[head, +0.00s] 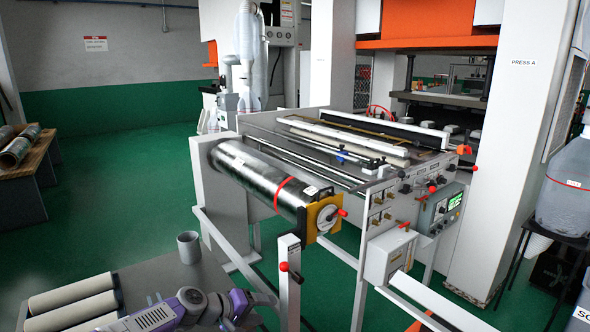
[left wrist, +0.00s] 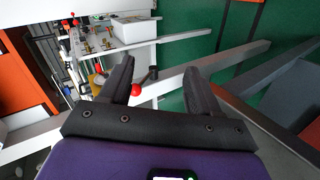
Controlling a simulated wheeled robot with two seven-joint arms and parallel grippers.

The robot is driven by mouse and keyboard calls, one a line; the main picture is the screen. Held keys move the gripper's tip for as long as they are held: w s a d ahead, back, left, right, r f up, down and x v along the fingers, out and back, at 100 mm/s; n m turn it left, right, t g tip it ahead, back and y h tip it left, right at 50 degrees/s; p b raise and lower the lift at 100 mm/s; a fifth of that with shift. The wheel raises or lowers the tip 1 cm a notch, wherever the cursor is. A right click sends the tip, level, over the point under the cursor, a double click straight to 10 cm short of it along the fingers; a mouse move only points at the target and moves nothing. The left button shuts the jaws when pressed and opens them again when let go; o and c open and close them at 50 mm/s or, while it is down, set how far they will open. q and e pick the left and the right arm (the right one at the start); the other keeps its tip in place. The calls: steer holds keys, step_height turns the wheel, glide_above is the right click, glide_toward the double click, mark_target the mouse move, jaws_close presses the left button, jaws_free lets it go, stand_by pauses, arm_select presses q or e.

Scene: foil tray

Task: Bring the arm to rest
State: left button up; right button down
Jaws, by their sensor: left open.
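My left arm (head: 190,308), purple and grey, comes in at the bottom left of the head view. Its gripper (head: 258,302) is low, beside the grey table and left of the white post with a red knob. In the left wrist view the two black fingers of the left gripper (left wrist: 160,78) stand apart, with nothing held between them. A red ball knob (left wrist: 136,89) shows in the gap, beyond the fingers. My right gripper is not in view.
A machine with a shiny foil roll (head: 245,172) stands at centre, its white frame close to my left gripper. A grey cup (head: 188,248) and several rolls (head: 70,302) rest on the grey table (head: 150,275). Green floor (head: 120,190) is open at the left.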

arm_select(q)
steer(key=s+f+g+y+p, duration=0.1)
steer(key=s+f, duration=0.2)
steer(key=f, duration=0.4)
steer(key=s+d+f+g+y, duration=0.1)
steer(key=s+f, duration=0.2)
steer(key=f, duration=0.3)
steer(key=s+f+g+y+p, duration=0.1)
steer(key=s+f, duration=0.2)
steer(key=f, duration=0.4)
steer(key=s+a+f+m+g+y, duration=0.1)
steer(key=s+f, duration=0.4)
steer(key=s, duration=0.6)
steer(key=s+f+m+g+y+p, duration=0.1)
steer(key=s+f, duration=0.5)
steer(key=s, duration=0.6)
steer(key=shift+a+f+g, duration=0.15)
steer(key=shift+a+g, duration=0.2)
steer(key=shift+g, duration=0.15)
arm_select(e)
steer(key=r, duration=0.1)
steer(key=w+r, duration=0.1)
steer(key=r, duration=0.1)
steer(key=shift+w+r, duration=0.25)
